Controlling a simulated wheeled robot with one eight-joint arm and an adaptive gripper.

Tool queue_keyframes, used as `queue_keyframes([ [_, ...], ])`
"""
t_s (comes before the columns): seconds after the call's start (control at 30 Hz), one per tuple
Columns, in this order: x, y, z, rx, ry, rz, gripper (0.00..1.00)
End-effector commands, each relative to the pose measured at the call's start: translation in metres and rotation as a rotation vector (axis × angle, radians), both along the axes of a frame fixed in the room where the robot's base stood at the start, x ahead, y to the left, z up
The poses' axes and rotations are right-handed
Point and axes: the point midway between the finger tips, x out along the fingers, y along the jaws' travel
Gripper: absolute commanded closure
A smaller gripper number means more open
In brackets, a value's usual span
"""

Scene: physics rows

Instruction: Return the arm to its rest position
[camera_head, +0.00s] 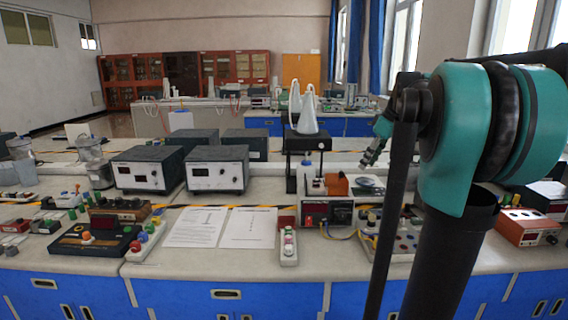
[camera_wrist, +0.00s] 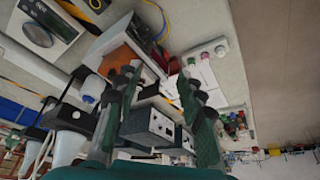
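My gripper (camera_wrist: 158,82) shows in the wrist view with its two dark green fingers spread apart. Nothing is held between them; bench equipment shows through the gap. In the head view my gripper (camera_head: 376,142) is small and partly hidden behind my teal and black arm, which fills the right side. It is raised above the bench, right of the white conical vessels (camera_head: 308,112).
A circuit board (camera_head: 92,240) lies at left. Free bench surface is narrow.

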Motion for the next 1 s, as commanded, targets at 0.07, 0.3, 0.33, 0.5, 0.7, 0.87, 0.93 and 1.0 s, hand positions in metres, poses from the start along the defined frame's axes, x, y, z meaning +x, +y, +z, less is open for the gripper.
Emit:
queue_keyframes([
  [0.07,-0.004,0.004,-0.010,-0.002,0.005,-0.018,0.61],
  [0.3,-0.018,0.016,-0.041,-0.010,0.023,-0.087,0.61],
  [0.33,-0.020,0.017,-0.046,-0.010,0.025,-0.098,0.61],
  [0.5,-0.039,0.030,-0.082,-0.017,0.040,-0.181,0.61],
  [0.7,-0.080,0.050,-0.146,-0.028,0.055,-0.322,0.61],
  [0.87,-0.141,0.070,-0.221,-0.031,0.056,-0.496,0.61],
  [0.93,-0.171,0.076,-0.251,-0.028,0.049,-0.572,0.61],
  [1.0,-0.198,0.079,-0.277,-0.023,0.042,-0.638,0.61],
])
